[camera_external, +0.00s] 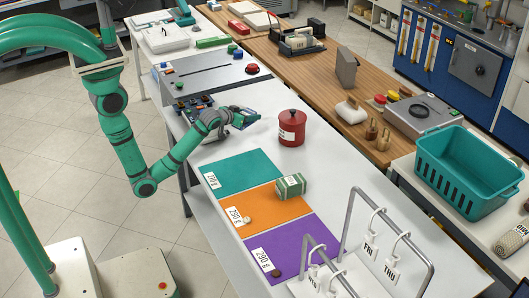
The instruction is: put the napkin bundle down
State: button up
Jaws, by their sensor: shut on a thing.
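My gripper (240,118) is at the end of my green arm, above the far left part of the white table, left of a red canister. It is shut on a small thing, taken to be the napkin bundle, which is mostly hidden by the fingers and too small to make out. Three flat mats lie on the table below: teal (236,172), orange (263,208) and purple (288,243), each with a white weight card at its left.
The red canister (292,128) stands beyond the teal mat. Metal rails with day tags (370,246) rise at the near right. A grey control console (205,75) is behind my gripper. A teal basket (468,180) stands at right. The teal mat is clear.

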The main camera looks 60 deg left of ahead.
send_over(260, 133)
notch_tip(260, 133, down, 6)
jog(key=shift+s+f, duration=0.1)
jog(key=shift+f, duration=1.45)
jog(key=shift+f, duration=0.1)
jog(key=o, duration=1.1)
jog(key=v, duration=1.2)
jog(key=shift+d, duration=0.1)
